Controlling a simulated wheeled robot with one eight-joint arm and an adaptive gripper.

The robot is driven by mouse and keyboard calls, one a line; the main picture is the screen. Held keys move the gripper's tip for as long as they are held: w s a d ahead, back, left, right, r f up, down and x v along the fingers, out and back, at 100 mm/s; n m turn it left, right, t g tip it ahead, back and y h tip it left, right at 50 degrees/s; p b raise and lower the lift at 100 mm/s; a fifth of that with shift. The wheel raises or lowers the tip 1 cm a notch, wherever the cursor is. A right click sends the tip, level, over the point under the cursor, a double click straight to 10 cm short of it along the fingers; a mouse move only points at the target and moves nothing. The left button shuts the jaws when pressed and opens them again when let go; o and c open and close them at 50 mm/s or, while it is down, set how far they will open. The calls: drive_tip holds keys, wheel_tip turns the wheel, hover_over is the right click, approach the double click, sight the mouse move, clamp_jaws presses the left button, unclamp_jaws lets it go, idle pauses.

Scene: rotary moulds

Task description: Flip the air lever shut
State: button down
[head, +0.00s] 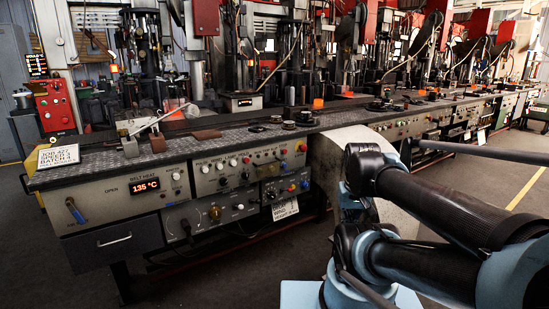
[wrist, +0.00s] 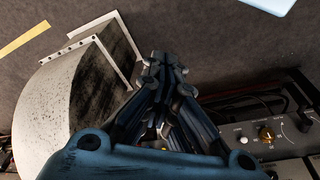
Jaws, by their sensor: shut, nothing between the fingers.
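The lever with a blue handle (head: 75,211) is on the front panel at the far left of the bench in the head view. Its handle is tilted, with its upper end to the left, below the word OPEN. My gripper (wrist: 165,66) shows in the wrist view with its fingers together and nothing between them. It points down over the dark floor, between a pale curved housing and a control panel, apart from both. I cannot make out the gripper in the head view, where my arm fills the lower right. The lever does not show in the wrist view.
The pale curved housing (wrist: 62,105) also shows in the head view (head: 325,165). A panel (wrist: 245,115) with a brass knob (wrist: 266,134) is at right in the wrist view. A drawer (head: 112,246) with a protruding handle sits below the lever. Open floor lies before the bench.

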drive_tip(key=w+a+r+n+t+y, duration=0.1)
drive_tip(key=w+a+r+t+y, duration=0.15)
drive_tip(key=w+a, duration=0.75)
drive_tip(key=w+a+r+t+y, duration=0.1)
drive_tip(key=w+a+r+y, duration=0.25)
drive_tip(key=w+a, duration=0.65)
drive_tip(key=s+a+r+y, duration=0.1)
drive_tip(key=s+a+y, duration=0.2)
drive_tip(key=a, duration=2)
drive_tip(key=m+g+y, duration=0.1)
drive_tip(key=g+y, duration=0.2)
drive_tip(key=y, duration=0.4)
approach(75, 213)
drive_tip(key=w+a, duration=0.1)
drive_tip(key=w, duration=0.1)
drive_tip(key=w+a+f, duration=0.1)
drive_tip(key=w, duration=0.1)
drive_tip(key=w+a+f, duration=0.1)
drive_tip(key=shift+w+f, duration=0.25)
drive_tip(key=shift+w, duration=0.15)
drive_tip(key=shift+s+a+f, duration=0.15)
drive_tip(key=shift+s+a, duration=0.15)
drive_tip(key=shift+a, duration=0.2)
drive_tip(key=shift+s+a+f, duration=0.15)
drive_tip(key=shift+s+a, duration=0.15)
drive_tip(key=shift+a, duration=0.2)
